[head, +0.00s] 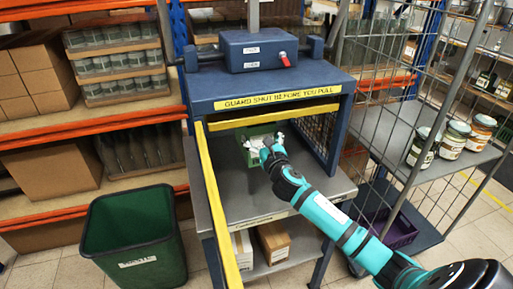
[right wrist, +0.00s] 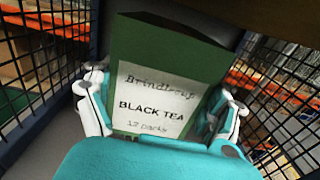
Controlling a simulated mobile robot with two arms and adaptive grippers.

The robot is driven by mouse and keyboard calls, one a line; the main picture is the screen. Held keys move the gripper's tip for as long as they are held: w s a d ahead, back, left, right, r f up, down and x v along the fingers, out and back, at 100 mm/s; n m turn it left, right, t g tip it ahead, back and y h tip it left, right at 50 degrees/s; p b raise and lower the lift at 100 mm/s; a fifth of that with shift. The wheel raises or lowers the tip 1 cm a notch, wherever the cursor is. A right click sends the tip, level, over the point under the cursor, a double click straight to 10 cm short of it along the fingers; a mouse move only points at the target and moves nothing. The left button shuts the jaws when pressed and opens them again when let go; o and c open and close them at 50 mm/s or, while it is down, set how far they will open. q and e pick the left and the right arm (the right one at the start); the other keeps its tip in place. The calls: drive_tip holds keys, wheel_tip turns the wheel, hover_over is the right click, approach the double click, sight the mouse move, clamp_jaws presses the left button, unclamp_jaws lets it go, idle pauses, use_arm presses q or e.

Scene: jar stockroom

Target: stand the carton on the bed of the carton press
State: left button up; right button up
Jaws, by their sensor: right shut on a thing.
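The carton is a green box with a white "Black Tea" label (right wrist: 150,110); it also shows in the head view (head: 243,134), inside the carton press (head: 270,90). My right gripper (head: 265,148) reaches in through the open front. In the right wrist view its fingers (right wrist: 163,112) are shut on the carton's two sides. The carton looks roughly upright, leaning slightly in that view. It is over the grey bed (head: 240,175); I cannot tell whether its base touches it. My left gripper is not in view.
A yellow-edged guard (head: 218,215) extends forward along the press's left side. Mesh (head: 318,135) closes its right side. A green bin (head: 133,235) stands at the left. A wire cage trolley (head: 425,120) with jars stands at the right. Boxes sit on the shelf under the bed.

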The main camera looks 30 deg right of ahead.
drive_tip(key=x, duration=0.4)
drive_tip(key=shift+r, duration=0.15)
wheel_tip(320, 180, down, 3)
drive_tip(key=shift+s+a+f+b, duration=0.1)
drive_tip(key=shift+b, duration=0.3)
wheel_tip(320, 180, down, 4)
drive_tip(key=shift+s+r+b, duration=0.1)
drive_tip(key=shift+r+b, duration=0.1)
drive_tip(key=shift+b, duration=0.35)
drive_tip(key=shift+w+f, duration=0.25)
drive_tip(key=shift+s+f, duration=0.1)
drive_tip(key=o, duration=1.3)
